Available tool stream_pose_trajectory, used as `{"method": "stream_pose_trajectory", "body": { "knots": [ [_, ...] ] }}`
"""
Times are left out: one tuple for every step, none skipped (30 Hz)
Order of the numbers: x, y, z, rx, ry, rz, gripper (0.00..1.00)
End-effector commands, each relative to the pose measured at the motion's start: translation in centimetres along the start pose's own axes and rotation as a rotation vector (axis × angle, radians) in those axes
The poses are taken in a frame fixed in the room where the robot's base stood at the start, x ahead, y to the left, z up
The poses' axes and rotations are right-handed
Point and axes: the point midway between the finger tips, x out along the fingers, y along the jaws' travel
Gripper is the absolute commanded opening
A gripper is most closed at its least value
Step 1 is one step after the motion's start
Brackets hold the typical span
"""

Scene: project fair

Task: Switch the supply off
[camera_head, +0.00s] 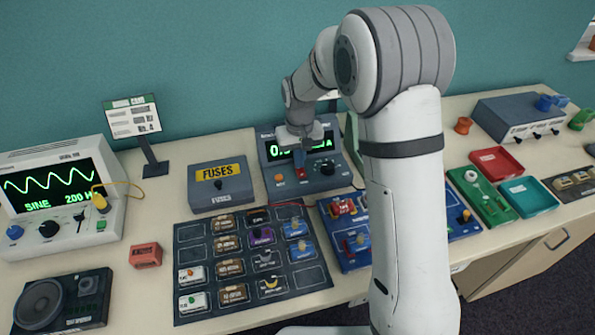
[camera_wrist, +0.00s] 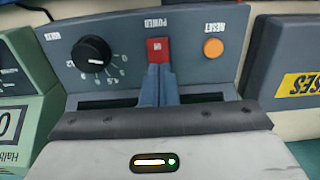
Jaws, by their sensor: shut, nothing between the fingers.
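The supply (camera_head: 318,182) is a blue-grey box with a green-lit display, standing at the back against the wall. My gripper (camera_head: 300,150) is in front of its face and hides part of the display. In the wrist view, upside down, the supply's face (camera_wrist: 120,32) carries a red power switch (camera_wrist: 158,46) with light lettering that seems to read ON. An orange reset button (camera_wrist: 213,48) and a black volts knob (camera_wrist: 91,54) flank it. My gripper's fingers (camera_wrist: 158,78) are shut together and empty, with tips right at the switch. I cannot tell whether they touch it.
A fuses box (camera_head: 221,187) stands left of the supply. A dark board of component tiles (camera_head: 205,290) and a blue circuit board (camera_head: 350,255) lie in front. An oscilloscope (camera_head: 90,235) is at the left. A green box (camera_wrist: 30,105) is close beside the supply.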

Motion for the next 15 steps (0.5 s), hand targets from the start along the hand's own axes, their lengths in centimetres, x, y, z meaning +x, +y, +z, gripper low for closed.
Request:
{"method": "stream_pose_trajectory", "body": {
  "knots": [
    [0.15, 0.00, 0.01, 0.000, 0.000, 0.000, 0.00],
    [0.20, 0.00, 0.01, 0.000, 0.000, 0.000, 0.00],
    [0.26, 0.00, 0.01, 0.000, 0.000, 0.000, 0.00],
    [0.30, 0.00, 0.01, 0.000, 0.000, 0.000, 0.00],
    [0.35, 0.00, 0.01, 0.000, 0.000, 0.000, 0.00],
    [0.41, 0.00, 0.01, 0.000, 0.000, 0.000, 0.00],
    [0.45, 0.00, 0.01, 0.000, 0.000, 0.000, 0.00],
    [0.50, 0.00, 0.00, 0.000, 0.000, 0.000, 0.00],
    [0.56, 0.00, 0.00, 0.000, 0.000, 0.000, 0.00],
    [0.60, 0.00, 0.01, 0.000, 0.000, 0.000, 0.00],
    [0.65, 0.00, 0.01, 0.000, 0.000, 0.000, 0.00],
    [0.71, 0.00, 0.01, 0.000, 0.000, 0.000, 0.00],
    [0.63, 0.00, 0.01, 0.000, 0.000, 0.000, 0.00],
    [0.60, -0.01, 0.01, 0.000, 0.000, 0.000, 0.00],
    [0.53, -0.01, 0.01, 0.000, 0.000, 0.000, 0.00]
  ]
}}
